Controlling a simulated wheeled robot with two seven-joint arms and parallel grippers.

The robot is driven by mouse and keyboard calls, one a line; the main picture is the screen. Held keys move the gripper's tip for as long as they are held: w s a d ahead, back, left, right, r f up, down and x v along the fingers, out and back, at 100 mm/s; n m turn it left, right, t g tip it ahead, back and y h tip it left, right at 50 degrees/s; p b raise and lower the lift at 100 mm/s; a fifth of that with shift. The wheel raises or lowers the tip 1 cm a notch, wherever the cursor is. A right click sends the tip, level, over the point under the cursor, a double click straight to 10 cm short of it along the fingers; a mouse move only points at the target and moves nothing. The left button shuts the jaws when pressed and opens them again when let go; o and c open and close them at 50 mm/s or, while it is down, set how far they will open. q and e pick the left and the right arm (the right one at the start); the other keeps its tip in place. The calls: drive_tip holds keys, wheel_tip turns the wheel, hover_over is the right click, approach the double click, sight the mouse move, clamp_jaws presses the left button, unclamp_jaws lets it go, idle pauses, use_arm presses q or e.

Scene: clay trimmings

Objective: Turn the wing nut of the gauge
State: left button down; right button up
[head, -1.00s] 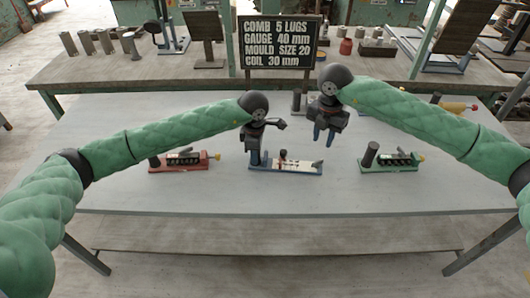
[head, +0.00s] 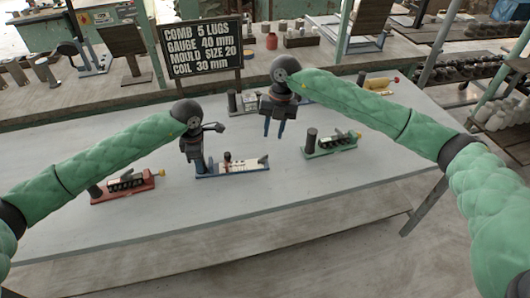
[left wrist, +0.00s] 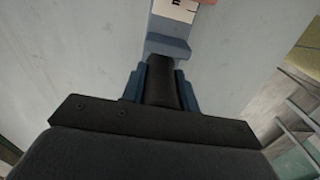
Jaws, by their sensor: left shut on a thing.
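The gauge, a blue-based device with a white scale (head: 246,166), lies on the grey table. A small dark part (head: 228,156), perhaps its wing nut, stands on the scale; its shape is too small to tell. My left gripper (head: 196,166) is at the gauge's left end. In the left wrist view its blue fingers are shut on a dark upright post (left wrist: 161,88), with the blue base (left wrist: 168,46) beyond it. My right gripper (head: 273,128) is open and empty, pointing down above the table, behind and right of the scale.
A red-based device (head: 124,188) lies left of the gauge, a green-based one (head: 331,146) right. A grey one (head: 243,103) and a yellow one (head: 377,88) are farther back. A sign (head: 201,51) reads "GAUGE 40 mm" among other lines. The front tabletop is clear.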

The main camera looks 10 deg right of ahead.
sight(264, 156)
drive_tip(key=a+f+n, duration=0.1)
drive_tip(key=f+n, duration=0.2)
drive_tip(key=n, duration=0.6)
drive_tip(key=s+a+f+n+y, duration=0.1)
drive_tip(key=f+n, duration=0.1)
drive_tip(key=n, duration=0.7)
drive_tip(key=a+f+n+g, duration=0.1)
drive_tip(key=f+n, duration=0.2)
drive_tip(key=n, duration=0.6)
drive_tip(key=shift+s+f+y, duration=0.15)
drive_tip(key=shift+f+y, duration=0.2)
drive_tip(key=shift+y, duration=0.05)
drive_tip(key=shift+c, duration=0.4)
clamp_jaws()
